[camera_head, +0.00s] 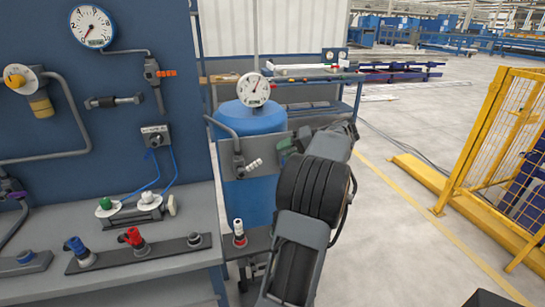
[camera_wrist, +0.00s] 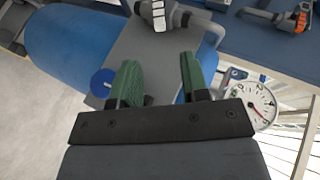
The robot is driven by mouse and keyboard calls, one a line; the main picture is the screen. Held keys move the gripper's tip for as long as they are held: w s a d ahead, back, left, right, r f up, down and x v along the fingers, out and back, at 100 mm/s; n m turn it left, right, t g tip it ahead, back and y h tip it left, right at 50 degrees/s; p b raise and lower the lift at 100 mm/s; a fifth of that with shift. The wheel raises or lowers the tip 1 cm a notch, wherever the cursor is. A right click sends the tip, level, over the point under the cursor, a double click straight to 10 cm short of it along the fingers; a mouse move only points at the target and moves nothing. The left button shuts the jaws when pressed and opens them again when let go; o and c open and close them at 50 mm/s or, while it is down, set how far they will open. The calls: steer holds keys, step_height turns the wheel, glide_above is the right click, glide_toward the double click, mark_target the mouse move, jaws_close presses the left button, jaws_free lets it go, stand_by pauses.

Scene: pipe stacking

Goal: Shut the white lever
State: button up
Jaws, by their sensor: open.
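The white lever (camera_head: 254,165) sits on a grey valve and pipe at the grey plate in front of the blue tank. In the wrist view the ribbed white lever (camera_wrist: 158,14) is at the top edge, partly cut off, with the grey pipe to its right. My gripper (camera_wrist: 159,78) is open and empty, its two green fingers apart and pointing toward the lever side. In the head view my gripper (camera_head: 286,147) is just right of the lever, apart from it, and my arm hides part of the fingers.
The blue tank (camera_head: 250,122) carries a round gauge (camera_head: 254,89) above the lever. A blue panel with an orange-handled valve (camera_head: 165,73) stands at left. A bench (camera_head: 205,210) holds several coloured fittings. A yellow fence (camera_head: 500,140) stands at right, with clear floor between.

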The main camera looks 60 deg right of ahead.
steer(key=shift+v, duration=1.4)
